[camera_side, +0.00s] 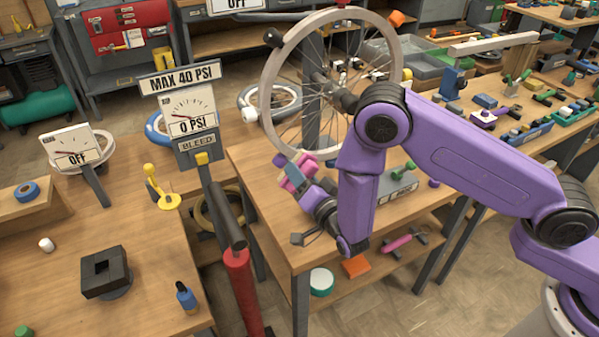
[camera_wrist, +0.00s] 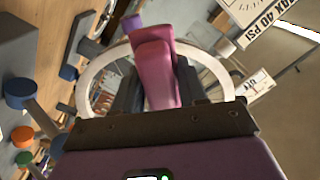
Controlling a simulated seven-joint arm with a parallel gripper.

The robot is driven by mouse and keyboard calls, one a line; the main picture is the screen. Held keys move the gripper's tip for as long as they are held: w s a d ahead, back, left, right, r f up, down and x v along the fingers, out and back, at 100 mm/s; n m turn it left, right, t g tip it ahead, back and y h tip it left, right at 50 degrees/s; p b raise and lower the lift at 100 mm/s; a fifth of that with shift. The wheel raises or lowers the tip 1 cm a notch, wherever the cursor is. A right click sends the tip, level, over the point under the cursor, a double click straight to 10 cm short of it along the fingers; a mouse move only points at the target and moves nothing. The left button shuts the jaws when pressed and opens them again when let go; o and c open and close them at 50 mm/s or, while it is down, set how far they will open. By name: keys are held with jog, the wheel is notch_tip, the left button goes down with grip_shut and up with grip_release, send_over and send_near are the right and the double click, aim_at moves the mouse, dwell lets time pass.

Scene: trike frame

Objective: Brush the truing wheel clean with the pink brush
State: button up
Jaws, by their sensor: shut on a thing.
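The truing wheel (camera_side: 330,75) is a spoked wheel with a pale rim, standing upright on a post at the middle workbench in the side view. The pink brush (camera_side: 294,172) is in my gripper (camera_side: 305,190), in front of the wheel's lower left part. In the wrist view my gripper (camera_wrist: 157,92) is shut on the pink brush (camera_wrist: 156,65), with a dark finger on each side. A purple end shows at the brush's far tip. A pale ring, apparently the wheel's rim (camera_wrist: 93,82), shows behind the fingers. I cannot tell whether brush and wheel touch.
A gauge sign (camera_side: 188,110) reading 0 PSI stands left of the wheel, above a red pump (camera_side: 243,285). An OFF gauge (camera_side: 72,150) and a black block (camera_side: 105,272) are on the left bench. Several tools and parts crowd the right bench.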

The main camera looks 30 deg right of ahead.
aim_at(281, 148)
jog(key=shift+w, duration=2.7)
jog(key=shift+w, duration=1)
jog(key=shift+s+a+r, duration=0.1)
jog(key=shift+a+r, duration=0.15)
jog(key=shift+r, duration=0.35)
jog(key=shift+a+r, duration=0.25)
jog(key=shift+r, duration=0.3)
jog(key=shift+s+a+r, duration=0.1)
jog(key=shift+a+r, duration=0.15)
jog(key=shift+r, duration=0.35)
jog(key=shift+w+r, duration=0.1)
